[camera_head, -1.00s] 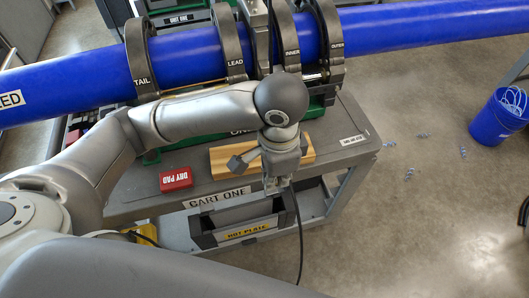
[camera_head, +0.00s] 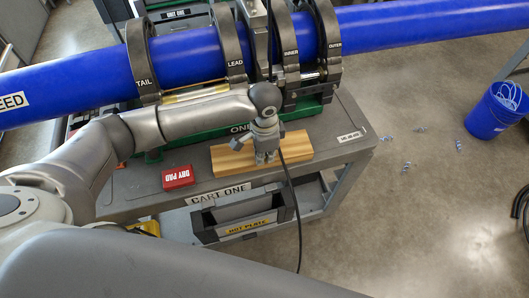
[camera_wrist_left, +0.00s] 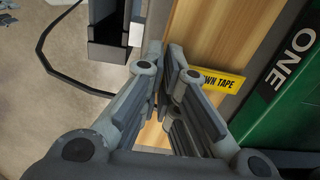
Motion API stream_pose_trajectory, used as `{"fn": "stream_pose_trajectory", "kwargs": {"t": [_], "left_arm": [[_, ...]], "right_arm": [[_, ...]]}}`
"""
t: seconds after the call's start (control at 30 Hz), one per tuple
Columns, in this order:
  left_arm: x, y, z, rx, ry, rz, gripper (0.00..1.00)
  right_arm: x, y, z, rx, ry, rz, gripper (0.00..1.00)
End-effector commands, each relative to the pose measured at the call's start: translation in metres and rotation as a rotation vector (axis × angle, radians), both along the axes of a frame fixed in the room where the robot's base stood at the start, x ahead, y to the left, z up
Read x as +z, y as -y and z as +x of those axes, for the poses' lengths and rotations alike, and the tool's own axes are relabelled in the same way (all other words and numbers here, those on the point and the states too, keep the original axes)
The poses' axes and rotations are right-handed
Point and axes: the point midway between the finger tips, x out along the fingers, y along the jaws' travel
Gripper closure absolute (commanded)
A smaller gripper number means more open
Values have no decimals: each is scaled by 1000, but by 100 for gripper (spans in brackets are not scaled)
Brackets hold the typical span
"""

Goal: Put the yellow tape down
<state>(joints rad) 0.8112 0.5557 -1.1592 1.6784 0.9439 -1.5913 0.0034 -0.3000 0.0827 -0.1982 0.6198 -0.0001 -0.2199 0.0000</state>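A yellow strip (camera_wrist_left: 219,81) whose visible lettering ends in "WN TAPE" shows in the left wrist view. It is at the far side of the wooden board (camera_wrist_left: 218,35). My left gripper's right-hand finger hides the strip's left end, and I cannot tell whether it is raised off the wood. The board (camera_head: 297,147) lies on the cart top in the head view. My left gripper (camera_wrist_left: 164,55) points down over the board; its fingers are a narrow gap apart, with nothing visible between them. It also shows in the head view (camera_head: 266,159). My right gripper is out of view.
A red DRY PAD box (camera_head: 178,177) sits left of the board. The hot plate holder (camera_head: 245,224) hangs at the cart's front, with a black cable beside it. Clamp rings around the blue pipe (camera_head: 187,55) stand behind. A blue bucket (camera_head: 493,113) stands on the floor at right.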

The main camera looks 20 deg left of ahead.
Motion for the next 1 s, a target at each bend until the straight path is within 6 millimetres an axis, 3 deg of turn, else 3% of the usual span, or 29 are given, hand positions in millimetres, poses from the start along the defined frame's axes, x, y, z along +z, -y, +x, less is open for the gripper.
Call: {"fn": "stream_pose_trajectory", "kwargs": {"t": [0.37, 0.6, 1.0], "left_arm": [[-6, 0, 0, 0, -1, -1, 100], [-6, 0, 0, 0, 1, -1, 73], [2, 0, 1, 1, 3, -1, 73]], "right_arm": [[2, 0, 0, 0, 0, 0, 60], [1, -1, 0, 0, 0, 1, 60], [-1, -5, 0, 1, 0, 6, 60]]}}
